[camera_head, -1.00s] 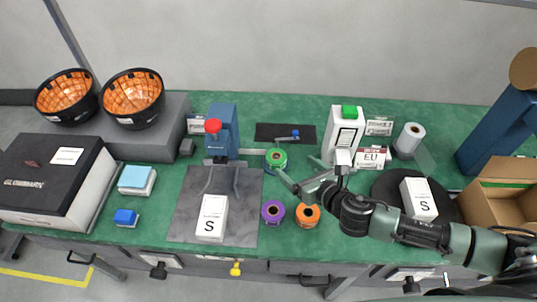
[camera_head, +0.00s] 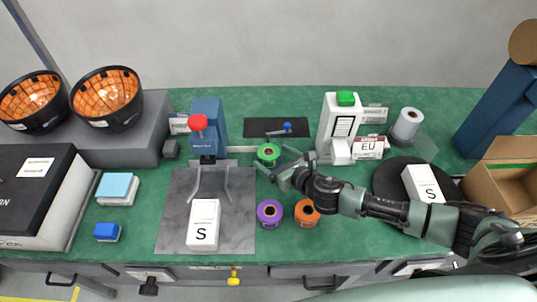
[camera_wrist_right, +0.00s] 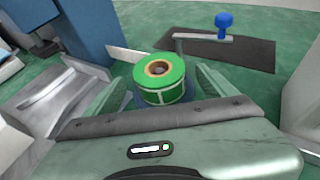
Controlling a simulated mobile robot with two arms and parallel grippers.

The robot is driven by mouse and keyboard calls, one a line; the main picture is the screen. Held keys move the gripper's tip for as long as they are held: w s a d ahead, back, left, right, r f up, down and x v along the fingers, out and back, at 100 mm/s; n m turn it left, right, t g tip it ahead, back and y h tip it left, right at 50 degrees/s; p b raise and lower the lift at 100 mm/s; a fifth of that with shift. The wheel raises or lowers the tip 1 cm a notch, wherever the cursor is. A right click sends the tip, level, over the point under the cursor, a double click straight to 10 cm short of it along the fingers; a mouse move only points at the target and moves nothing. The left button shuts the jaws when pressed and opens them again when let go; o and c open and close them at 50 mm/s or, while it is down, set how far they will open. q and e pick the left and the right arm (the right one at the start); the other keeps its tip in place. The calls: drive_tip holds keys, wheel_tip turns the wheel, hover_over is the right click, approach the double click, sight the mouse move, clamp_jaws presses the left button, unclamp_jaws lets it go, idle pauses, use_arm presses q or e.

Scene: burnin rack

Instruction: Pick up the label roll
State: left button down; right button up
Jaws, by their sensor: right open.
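A green roll (camera_head: 268,152) with an orange-brown core stands upright on the green bench, right of the blue press. In the right wrist view the green roll (camera_wrist_right: 159,80) sits between the two fingers, with pale label outlines on its side. My right gripper (camera_head: 276,161) is open, its fingers reaching to either side of the roll. I cannot tell whether they touch it. A purple roll (camera_head: 269,213) and an orange roll (camera_head: 307,212) stand nearer the front edge. My left gripper is not in view.
The blue press (camera_head: 208,128) with a red knob stands close left of the green roll. Behind is a dark mat (camera_head: 262,126) with a blue-knobbed tool.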

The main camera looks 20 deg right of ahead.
drive_tip(key=x, duration=0.2)
drive_tip(key=shift+w+a+f, duration=0.1)
drive_tip(key=shift+w+f, duration=0.05)
drive_tip(key=shift+w, duration=0.1)
drive_tip(key=c, duration=1.5)
